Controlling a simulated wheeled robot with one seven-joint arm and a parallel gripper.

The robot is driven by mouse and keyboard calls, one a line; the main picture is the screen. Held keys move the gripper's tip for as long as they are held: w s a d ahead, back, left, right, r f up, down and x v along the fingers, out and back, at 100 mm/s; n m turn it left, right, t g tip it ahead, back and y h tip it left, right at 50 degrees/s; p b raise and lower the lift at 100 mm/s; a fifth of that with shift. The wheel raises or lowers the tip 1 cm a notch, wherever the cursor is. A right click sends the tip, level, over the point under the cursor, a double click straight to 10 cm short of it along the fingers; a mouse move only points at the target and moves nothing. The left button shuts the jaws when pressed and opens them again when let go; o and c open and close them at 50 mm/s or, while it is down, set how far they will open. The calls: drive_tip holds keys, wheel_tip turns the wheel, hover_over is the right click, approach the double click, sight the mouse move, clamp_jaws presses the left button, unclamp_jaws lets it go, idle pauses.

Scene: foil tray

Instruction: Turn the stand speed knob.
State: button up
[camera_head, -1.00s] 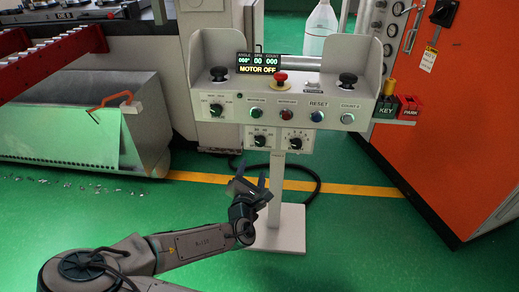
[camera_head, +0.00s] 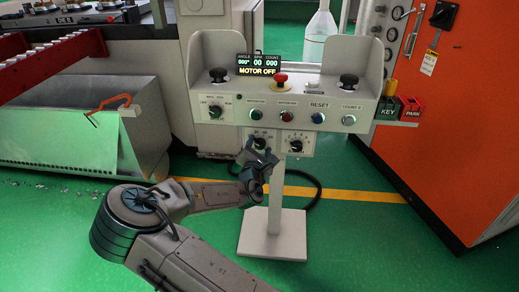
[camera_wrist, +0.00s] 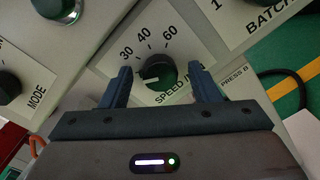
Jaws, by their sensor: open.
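The stand speed knob (camera_wrist: 158,75) is a dark round knob on a white plate marked 30, 40 and 60, with a pale pointer near its left side. In the head view it is the left one (camera_head: 258,142) of two low knobs on the control stand (camera_head: 335,92), and my gripper partly covers its plate. My gripper (camera_wrist: 161,70) is open, with one blue finger on each side of the knob in the wrist view. I cannot tell whether the fingers reach the knob. In the head view my gripper (camera_head: 260,154) is just below and in front of the plate.
The batch knob (camera_head: 296,146) is close on the right. The mode knob (camera_head: 215,111) and a row of buttons sit above, with a red stop button (camera_head: 281,79) on top. The display (camera_head: 258,66) reads MOTOR OFF. An orange cabinet (camera_head: 440,130) stands at the right.

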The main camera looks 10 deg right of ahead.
drive_tip(key=c, duration=1)
